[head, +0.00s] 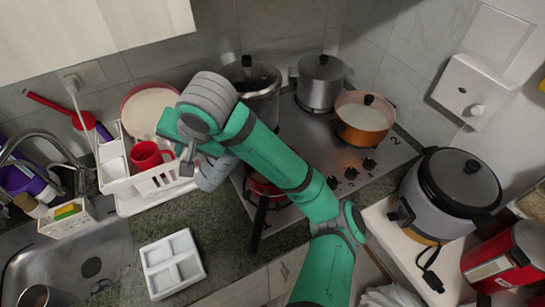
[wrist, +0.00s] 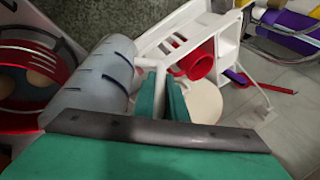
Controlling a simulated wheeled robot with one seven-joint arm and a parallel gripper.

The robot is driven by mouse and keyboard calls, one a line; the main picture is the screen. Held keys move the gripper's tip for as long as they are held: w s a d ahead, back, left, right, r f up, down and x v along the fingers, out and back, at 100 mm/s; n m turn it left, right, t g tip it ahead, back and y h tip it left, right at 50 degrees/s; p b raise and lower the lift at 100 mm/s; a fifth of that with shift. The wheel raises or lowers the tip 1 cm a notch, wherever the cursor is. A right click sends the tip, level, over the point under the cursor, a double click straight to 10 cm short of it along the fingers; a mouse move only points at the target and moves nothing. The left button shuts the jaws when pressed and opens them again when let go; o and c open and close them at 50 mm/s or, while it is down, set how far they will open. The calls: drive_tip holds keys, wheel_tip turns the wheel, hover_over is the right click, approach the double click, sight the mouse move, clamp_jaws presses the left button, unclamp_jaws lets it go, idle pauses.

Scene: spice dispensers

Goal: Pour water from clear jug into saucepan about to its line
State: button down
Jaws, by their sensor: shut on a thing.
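The clear jug (head: 213,171) looks pale grey and hangs beside the red saucepan, left of it in the head view. In the wrist view the jug (wrist: 104,78) lies tilted, with dark marks on its side. My gripper (head: 186,158) is shut on the jug, seemingly at its handle; its green fingers (wrist: 176,102) show in the wrist view. The red saucepan (head: 262,187) sits on the front left of the stove, partly hidden by my arm, its black handle toward the front. It also shows in the wrist view (wrist: 20,118). Its line and water level cannot be made out.
A white dish rack (head: 155,185) with a red mug (head: 147,156) stands close left of the jug. A lidded pot (head: 262,78) and an orange pan (head: 362,121) are on the stove (head: 318,135). A white divided tray (head: 172,265) lies on the front counter.

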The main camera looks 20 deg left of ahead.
drive_tip(key=shift+w+d+r+y, duration=0.25)
drive_tip(key=shift+w+d+y, duration=0.1)
drive_tip(key=shift+d+y, duration=0.25)
idle(0.3)
drive_tip(key=shift+w+d+r+g, duration=0.1)
drive_tip(key=shift+d+r+g, duration=0.05)
drive_tip(key=shift+g, duration=0.15)
drive_tip(key=shift+r, duration=0.15)
drive_tip(key=shift+w+d+r+m+g+y+p, duration=0.15)
drive_tip(key=shift+d+r+g+y+p, duration=0.15)
drive_tip(key=shift+r+y, duration=0.3)
drive_tip(key=shift+w+d+r+m+g+y+p, duration=0.2)
drive_tip(key=shift+d+r+y, duration=0.1)
drive_tip(key=shift+r+y, duration=0.25)
drive_tip(key=shift+w+d+r+m+g+y+p, duration=0.25)
drive_tip(key=shift+r+y, duration=0.2)
drive_tip(key=shift+r, duration=0.25)
idle(2.1)
drive_tip(key=shift+s, duration=0.1)
